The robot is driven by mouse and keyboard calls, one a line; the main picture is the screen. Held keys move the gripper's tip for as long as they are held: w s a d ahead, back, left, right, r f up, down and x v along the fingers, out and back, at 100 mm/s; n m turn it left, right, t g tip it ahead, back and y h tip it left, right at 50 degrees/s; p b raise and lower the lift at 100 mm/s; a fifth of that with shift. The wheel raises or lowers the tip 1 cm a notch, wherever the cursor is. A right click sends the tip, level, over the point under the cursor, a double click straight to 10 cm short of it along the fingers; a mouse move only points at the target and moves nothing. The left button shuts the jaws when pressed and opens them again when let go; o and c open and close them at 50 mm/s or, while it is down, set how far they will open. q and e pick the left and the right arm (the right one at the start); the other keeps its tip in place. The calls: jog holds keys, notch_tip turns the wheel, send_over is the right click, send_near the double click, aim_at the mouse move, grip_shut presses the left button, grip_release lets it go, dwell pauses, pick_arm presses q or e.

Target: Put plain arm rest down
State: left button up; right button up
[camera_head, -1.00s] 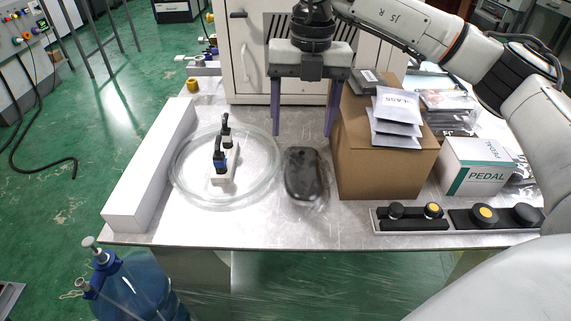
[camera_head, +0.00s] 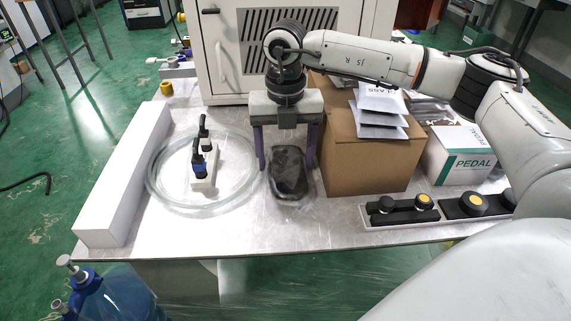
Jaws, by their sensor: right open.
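The arm rest (camera_head: 289,182) looks like a dark, rounded pad in clear wrap. It lies flat on the metal table (camera_head: 330,228), left of the cardboard box. My right gripper (camera_head: 287,166) points down at the pad's far end. Its two purple fingers are spread wide, one at each side of the pad, with nothing clamped between them. Whether the fingertips touch the pad or table I cannot tell. My left gripper is out of view.
The cardboard box (camera_head: 375,165) with grey packets (camera_head: 380,103) stands close to the right finger. A coil of clear tube (camera_head: 160,198) surrounds a white block with blue-black connectors (camera_head: 203,165). A long white box (camera_head: 115,190) lies left. A pedal carton (camera_head: 458,155) and a knob strip (camera_head: 400,215) are right.

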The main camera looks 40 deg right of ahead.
jog(key=c, duration=1.1)
